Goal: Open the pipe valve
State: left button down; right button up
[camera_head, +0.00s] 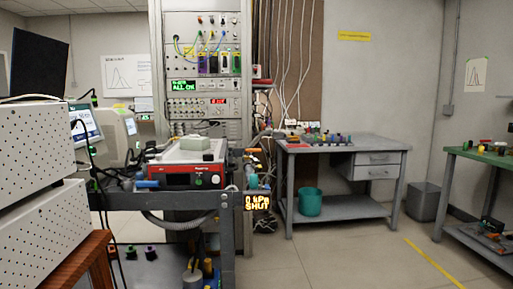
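Neither of my grippers is in the view, and nothing is seen touching the valve.
The dark cart (170,201) carries a red-fronted instrument (185,176). A rack (202,60) stands behind it. White perforated boxes (40,155) block the left. A grey workbench (345,146) and green table (485,155) stand right. The floor between (350,260) is clear.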

aim_at(251, 150)
jog(key=i+l, duration=0.15)
jog(key=i, duration=0.25)
jog(key=i+l+u, duration=0.1)
jog(key=i, duration=0.3)
jog(key=i+l, duration=0.2)
jog(key=i, duration=0.2)
jog(key=i+u, duration=0.25)
jog(key=i+l+u, duration=0.1)
jog(key=u, duration=0.25)
jog(key=i+l+u, duration=0.1)
jog(key=l+u, duration=0.3)
jog(key=i+l+u, duration=0.1)
jog(key=u, duration=0.25)
jog(key=i+l+u, duration=0.25)
jog(key=l, duration=1)
jog(key=l+u, duration=0.2)
jog(key=l, duration=1.1)
